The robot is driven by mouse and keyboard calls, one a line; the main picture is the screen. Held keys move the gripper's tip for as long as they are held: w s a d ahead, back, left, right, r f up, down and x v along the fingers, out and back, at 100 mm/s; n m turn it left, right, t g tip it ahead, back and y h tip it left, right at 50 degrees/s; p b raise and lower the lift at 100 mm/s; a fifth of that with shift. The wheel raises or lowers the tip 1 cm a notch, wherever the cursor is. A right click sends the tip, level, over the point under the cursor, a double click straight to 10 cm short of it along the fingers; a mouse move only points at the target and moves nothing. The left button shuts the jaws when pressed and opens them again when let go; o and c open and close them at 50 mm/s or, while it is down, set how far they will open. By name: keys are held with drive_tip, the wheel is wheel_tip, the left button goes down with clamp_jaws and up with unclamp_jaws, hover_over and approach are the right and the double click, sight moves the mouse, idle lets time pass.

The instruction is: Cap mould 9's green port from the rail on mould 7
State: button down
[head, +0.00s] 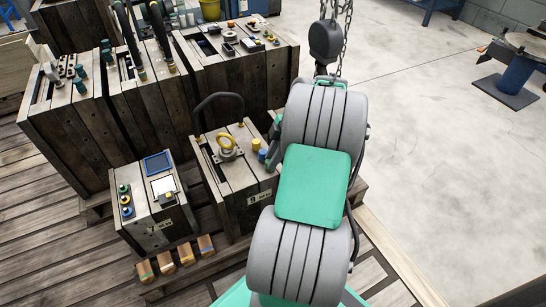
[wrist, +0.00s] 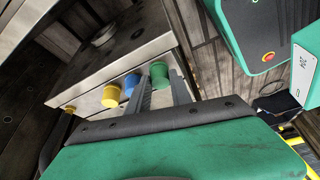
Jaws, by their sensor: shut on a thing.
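My gripper (wrist: 162,80) is shut on a green cap (wrist: 160,73) at its fingertips. The cap is beside the blue cap (wrist: 132,83) and yellow cap (wrist: 111,96) on the edge of the mould; I cannot tell whether it is seated on a port, and the green port itself is hidden. In the head view my arm reaches to the right side of mould 9 (head: 232,205), hiding my gripper and most of that side; its yellow cap (head: 256,145) shows. Mould 7 (head: 152,222) stands to the left, with green, blue and yellow pieces along its rail (head: 125,200).
Larger wooden moulds (head: 150,95) crowd behind. A chain hook (head: 325,42) hangs behind my arm. Wooden blocks (head: 175,258) lie in front of mould 7.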

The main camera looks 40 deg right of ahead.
drive_tip(key=shift+f, duration=0.1)
drive_tip(key=c, duration=1.1)
unclamp_jaws()
drive_tip(key=p+v, duration=0.4)
drive_tip(key=v, duration=0.4)
drive_tip(key=w+a+r+m+h+p, duration=0.1)
drive_tip(key=w+a+r+m+p, duration=0.1)
drive_tip(key=a+r+p, duration=0.8)
drive_tip(key=w+a+r+m+h+p, duration=0.1)
drive_tip(key=w+a+r+m+p, duration=0.2)
drive_tip(key=a+r+p, duration=0.7)
drive_tip(key=s+a+r+m+p, duration=0.2)
drive_tip(key=a+r+p, duration=0.1)
drive_tip(key=r, duration=0.3)
drive_tip(key=s+a+r+m+h+p, duration=0.1)
drive_tip(key=s+a+r+m+p, duration=0.1)
drive_tip(key=r+p, duration=0.4)
drive_tip(key=s+a+r+m+t+p, duration=0.1)
drive_tip(key=s+a+r+m+p, duration=0.1)
drive_tip(key=s+a+r+p, duration=0.2)
drive_tip(key=shift+s+a+r+m+h+p, duration=0.15)
drive_tip(key=shift+a+r, duration=0.2)
drive_tip(key=shift+r, duration=0.3)
drive_tip(key=shift+a+r+m+h+p, duration=0.1)
drive_tip(key=shift+a+r, duration=0.2)
drive_tip(key=shift+r, duration=0.3)
drive_tip(key=shift+s+a+r+m+h+p, duration=0.15)
drive_tip(key=shift+a+r, duration=0.2)
drive_tip(key=shift+r, duration=0.3)
